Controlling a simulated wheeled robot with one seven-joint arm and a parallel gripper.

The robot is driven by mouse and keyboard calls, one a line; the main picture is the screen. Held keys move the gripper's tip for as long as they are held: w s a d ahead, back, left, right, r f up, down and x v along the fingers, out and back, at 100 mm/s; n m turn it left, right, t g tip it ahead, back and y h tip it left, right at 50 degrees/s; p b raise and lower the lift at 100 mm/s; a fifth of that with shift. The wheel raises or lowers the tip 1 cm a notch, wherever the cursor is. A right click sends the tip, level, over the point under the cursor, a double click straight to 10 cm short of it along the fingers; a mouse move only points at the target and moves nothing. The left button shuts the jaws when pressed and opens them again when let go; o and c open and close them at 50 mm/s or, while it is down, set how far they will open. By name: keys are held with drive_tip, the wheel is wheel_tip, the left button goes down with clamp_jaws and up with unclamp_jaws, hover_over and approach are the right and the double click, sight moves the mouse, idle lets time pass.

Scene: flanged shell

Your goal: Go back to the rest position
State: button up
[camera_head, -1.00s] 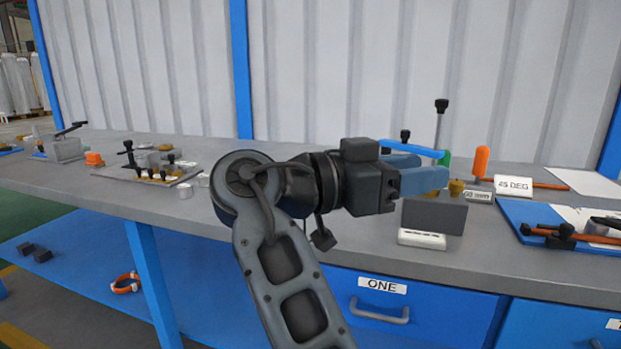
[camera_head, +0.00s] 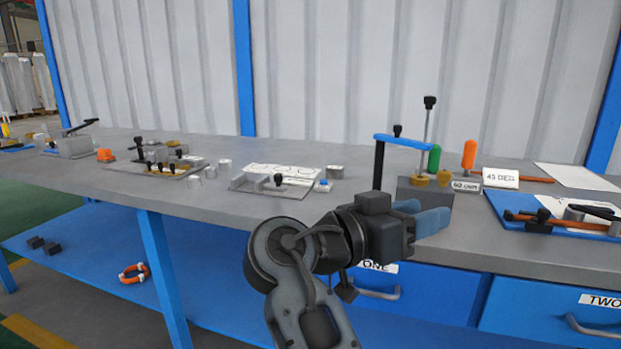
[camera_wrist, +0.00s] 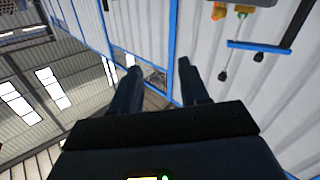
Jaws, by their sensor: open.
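My gripper (camera_head: 430,220) is in front of the bench's front edge in the head view, with its blue fingers pointing right. It is below and in front of the dark block stand (camera_head: 411,192). In the wrist view my gripper (camera_wrist: 158,80) shows two dark fingers spread apart with nothing between them. Beyond the fingers are the white corrugated wall (camera_wrist: 205,40) and the roof with bright windows (camera_wrist: 50,90).
The grey bench top (camera_head: 330,215) carries a fixture plate with a white sheet (camera_head: 285,176), a black-knobbed fixture (camera_head: 160,168), an orange-handled tool (camera_head: 469,155) and a blue board (camera_head: 500,205).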

drive_tip(key=s+d+f+n+t+y, duration=0.25)
drive_tip(key=f+n+y, duration=0.2)
drive_tip(key=f, duration=0.65)
drive_tip(key=s+d+f+n+t+y, duration=0.25)
drive_tip(key=f+n, duration=0.25)
drive_tip(key=f, duration=0.6)
drive_tip(key=s+f+n+y, duration=0.2)
drive_tip(key=s+f+y, duration=0.1)
drive_tip(key=s+f, duration=0.3)
drive_tip(key=s+f+n+y, duration=0.2)
drive_tip(key=s+f+y, duration=0.15)
drive_tip(key=s, duration=0.45)
drive_tip(key=s+r+m+y, duration=0.1)
drive_tip(key=s+r, duration=0.2)
drive_tip(key=s, duration=0.7)
drive_tip(key=s+r+m+y, duration=0.15)
drive_tip(key=s+r, duration=0.25)
drive_tip(key=s, duration=0.7)
drive_tip(key=s+r+p, duration=0.2)
drive_tip(key=r+p, duration=0.4)
drive_tip(key=r, duration=0.2)
drive_tip(key=s+d+r+t+p, duration=0.1)
drive_tip(key=r+p, duration=0.5)
drive_tip(key=r, duration=0.2)
drive_tip(key=shift+s+d+r+t, duration=0.3)
drive_tip(key=shift+s+r, duration=0.05)
drive_tip(key=shift+r, duration=0.05)
